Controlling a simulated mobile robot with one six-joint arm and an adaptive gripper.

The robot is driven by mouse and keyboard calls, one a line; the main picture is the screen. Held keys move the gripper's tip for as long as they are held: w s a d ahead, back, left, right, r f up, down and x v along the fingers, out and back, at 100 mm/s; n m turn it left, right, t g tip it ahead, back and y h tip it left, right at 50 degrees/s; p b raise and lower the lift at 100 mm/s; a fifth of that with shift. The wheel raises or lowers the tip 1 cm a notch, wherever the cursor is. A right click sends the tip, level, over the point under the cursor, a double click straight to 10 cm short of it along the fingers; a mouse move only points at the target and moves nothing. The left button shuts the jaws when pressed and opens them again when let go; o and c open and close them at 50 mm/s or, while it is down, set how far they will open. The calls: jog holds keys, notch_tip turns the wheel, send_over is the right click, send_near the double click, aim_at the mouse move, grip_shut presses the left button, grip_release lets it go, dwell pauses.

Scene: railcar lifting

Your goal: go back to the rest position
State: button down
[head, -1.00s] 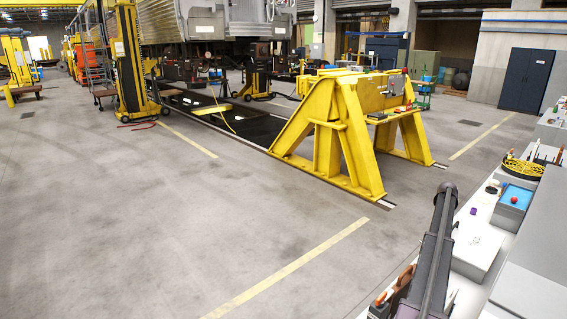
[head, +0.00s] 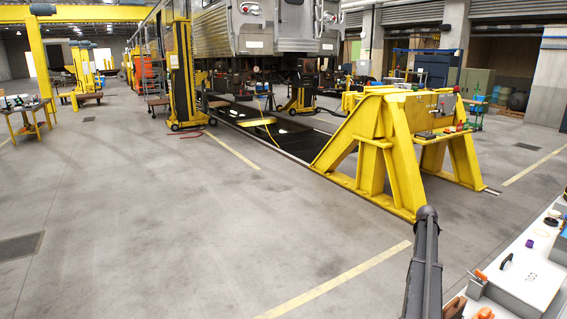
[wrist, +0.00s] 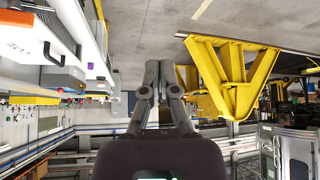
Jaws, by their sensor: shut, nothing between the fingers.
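My gripper (wrist: 159,85) shows in the wrist view, its two dark grey fingers close together and empty, in free air. In that view the scene hangs upside down, with the yellow stand (wrist: 232,75) to the right of the fingers and the white bench (wrist: 62,30) to the left. In the head view a dark grey link of my arm (head: 423,262) rises at the lower right, between the stand and the bench. The gripper's fingers cannot be made out in the head view.
The yellow stand (head: 392,150) is ahead to the right. A railcar (head: 262,28) and a yellow lifting column (head: 181,75) stand farther back. Open floor (head: 150,220) lies to the left.

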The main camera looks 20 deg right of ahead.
jog(key=w+a+f+n+y, duration=0.1)
jog(key=w+a+n+y, duration=0.15)
jog(key=a, duration=1.95)
jog(key=w+a+f+n+y, duration=0.2)
jog(key=w+a+n, duration=0.15)
jog(key=a, duration=1.75)
jog(key=s+a+n+g, duration=0.1)
jog(key=s+a+n, duration=0.1)
jog(key=s+a, duration=0.4)
jog(key=s+a+n+g+y, duration=0.1)
jog(key=s+a, duration=0.5)
jog(key=a, duration=1)
jog(key=s+a+n+g+y, duration=0.1)
jog(key=s+a+n, duration=0.2)
jog(key=s+a, duration=0.3)
jog(key=a, duration=0.5)
jog(key=shift+a+f+n, duration=0.2)
jog(key=shift+a+n, duration=0.2)
jog(key=shift+s, duration=0.1)
